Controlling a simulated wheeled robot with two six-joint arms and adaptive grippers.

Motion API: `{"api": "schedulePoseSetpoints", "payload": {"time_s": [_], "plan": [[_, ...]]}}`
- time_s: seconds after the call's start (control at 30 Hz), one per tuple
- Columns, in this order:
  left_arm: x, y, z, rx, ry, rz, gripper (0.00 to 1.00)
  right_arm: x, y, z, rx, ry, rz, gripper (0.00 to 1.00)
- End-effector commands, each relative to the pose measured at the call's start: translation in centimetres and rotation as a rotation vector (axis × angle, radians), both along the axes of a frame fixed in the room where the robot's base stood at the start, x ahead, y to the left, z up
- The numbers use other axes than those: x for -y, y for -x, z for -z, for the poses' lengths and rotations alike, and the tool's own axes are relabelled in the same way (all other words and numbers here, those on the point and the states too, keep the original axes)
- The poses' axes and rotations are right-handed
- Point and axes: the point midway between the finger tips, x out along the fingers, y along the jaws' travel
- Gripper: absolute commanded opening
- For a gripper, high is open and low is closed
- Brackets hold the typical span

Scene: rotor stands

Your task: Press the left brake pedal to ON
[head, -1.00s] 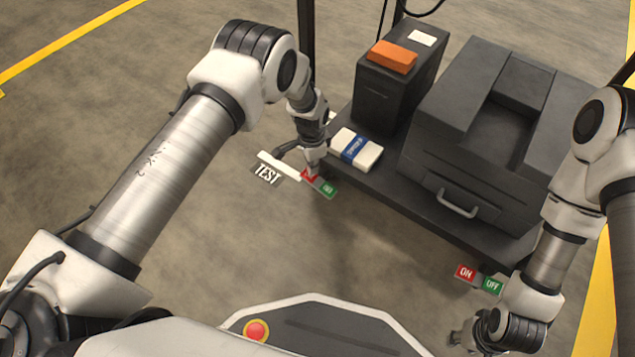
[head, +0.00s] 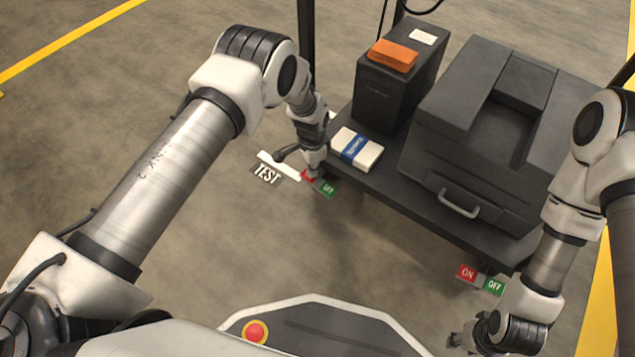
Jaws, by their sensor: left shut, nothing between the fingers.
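The left brake pedal is a small red and green rocker (head: 328,188) low at the cart's left front corner. Its green half shows; its red half is mostly covered by my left gripper (head: 313,174). My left gripper is shut and empty, pointing down at the red half; I cannot tell whether it touches. Whether the pedal is tilted is too small to tell. The right brake pedal (head: 480,279), with red ON and green OFF halves, sits at the cart's right front corner. My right gripper (head: 458,343) is at the bottom edge, partly cut off, its fingers unclear.
The dark cart (head: 430,215) carries a black printer-like machine (head: 450,140) with a handle, a black box (head: 385,95) with an orange item (head: 393,54) on top, and a banded white stack (head: 366,154). Floor at left is clear.

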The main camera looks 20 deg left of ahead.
Motion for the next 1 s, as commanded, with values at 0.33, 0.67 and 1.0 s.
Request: {"api": "schedulePoseSetpoints", "payload": {"time_s": [0.33, 0.67, 1.0], "plan": [[0.0, 0.0, 0.6, 0.0, 0.0, 0.0, 0.0, 0.0, 0.0, 0.4, 0.0, 0.0, 0.0, 0.38], [0.0, 0.0, 1.1, 0.0, 0.0, 0.0, 0.0, 0.0, 0.0, 0.7, 0.0, 0.0, 0.0, 0.38], [0.0, 0.0, 1.6, 0.0, 0.0, 0.0, 0.0, 0.0, 0.0, 1.1, 0.0, 0.0, 0.0, 0.38]]}}
